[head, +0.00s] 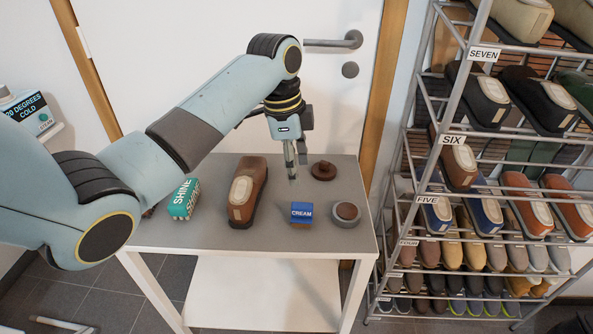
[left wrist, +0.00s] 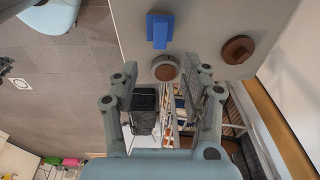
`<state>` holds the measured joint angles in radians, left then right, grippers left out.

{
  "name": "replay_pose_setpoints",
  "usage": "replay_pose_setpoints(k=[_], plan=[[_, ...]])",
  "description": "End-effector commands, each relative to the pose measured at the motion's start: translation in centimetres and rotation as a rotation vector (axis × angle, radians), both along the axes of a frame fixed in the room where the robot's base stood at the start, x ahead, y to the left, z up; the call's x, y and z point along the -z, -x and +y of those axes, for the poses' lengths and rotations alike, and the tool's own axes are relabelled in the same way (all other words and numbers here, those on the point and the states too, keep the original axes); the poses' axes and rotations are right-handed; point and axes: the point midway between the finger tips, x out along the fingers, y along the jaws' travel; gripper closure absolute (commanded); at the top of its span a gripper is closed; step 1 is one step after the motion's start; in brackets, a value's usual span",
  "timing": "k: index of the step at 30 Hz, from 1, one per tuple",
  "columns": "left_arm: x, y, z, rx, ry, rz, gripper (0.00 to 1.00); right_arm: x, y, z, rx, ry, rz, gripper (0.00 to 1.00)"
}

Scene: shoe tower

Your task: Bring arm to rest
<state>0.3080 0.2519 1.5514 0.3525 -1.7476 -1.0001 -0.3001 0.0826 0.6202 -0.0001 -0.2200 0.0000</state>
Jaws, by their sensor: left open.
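My left arm reaches in from the left in the head view, over a small grey-topped table (head: 190,235). My left gripper (head: 291,165) points down near the back of the table top, between a brown shoe and a round brown knobbed item (head: 323,171). In the left wrist view its two fingers (left wrist: 166,72) are spread apart with nothing held between them. A round grey tin with a brown top (left wrist: 165,68) shows beyond the fingertips. My right gripper is not in view.
On the table are the brown shoe (head: 246,192), a teal SHINE box (head: 184,199), a blue CREAM item (head: 301,213) and the round tin (head: 346,213). A metal shoe rack (head: 453,110) with labelled tiers stands close on the right. A door (head: 215,40) is behind.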

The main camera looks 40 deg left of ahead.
Motion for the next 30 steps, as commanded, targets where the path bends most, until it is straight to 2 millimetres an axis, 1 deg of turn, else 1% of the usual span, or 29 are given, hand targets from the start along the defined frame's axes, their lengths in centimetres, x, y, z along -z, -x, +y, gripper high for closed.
replay_pose_setpoints(k=[13, 14, 16, 17, 19, 22, 24, 27, 30], plan=[[0.1, 0.0, 0.0, -0.001, 0.000, 0.000, 0.54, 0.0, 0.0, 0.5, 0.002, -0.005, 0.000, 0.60], [0.2, 0.2, -0.1, -0.005, -0.001, 0.000, 0.54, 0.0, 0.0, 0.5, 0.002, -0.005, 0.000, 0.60], [0.6, 1.1, -0.4, -0.031, -0.005, -0.001, 0.54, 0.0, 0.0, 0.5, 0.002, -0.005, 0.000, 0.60], [1.0, 1.8, -0.6, -0.052, -0.008, -0.003, 0.54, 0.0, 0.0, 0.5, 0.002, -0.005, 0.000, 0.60], [1.9, 4.3, -1.3, -0.128, -0.020, -0.010, 0.54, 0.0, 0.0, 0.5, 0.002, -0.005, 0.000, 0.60], [2.7, 9.0, -2.4, -0.284, -0.031, -0.036, 0.54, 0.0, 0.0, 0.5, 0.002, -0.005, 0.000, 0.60], [2.7, 11.9, -3.0, -0.391, -0.033, -0.059, 0.54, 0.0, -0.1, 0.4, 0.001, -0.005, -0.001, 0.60], [2.2, 15.2, -3.5, -0.515, -0.027, -0.087, 0.54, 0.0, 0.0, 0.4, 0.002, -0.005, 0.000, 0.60], [1.4, 17.8, -3.9, -0.618, -0.018, -0.108, 0.54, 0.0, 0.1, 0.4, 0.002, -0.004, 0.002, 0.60]])
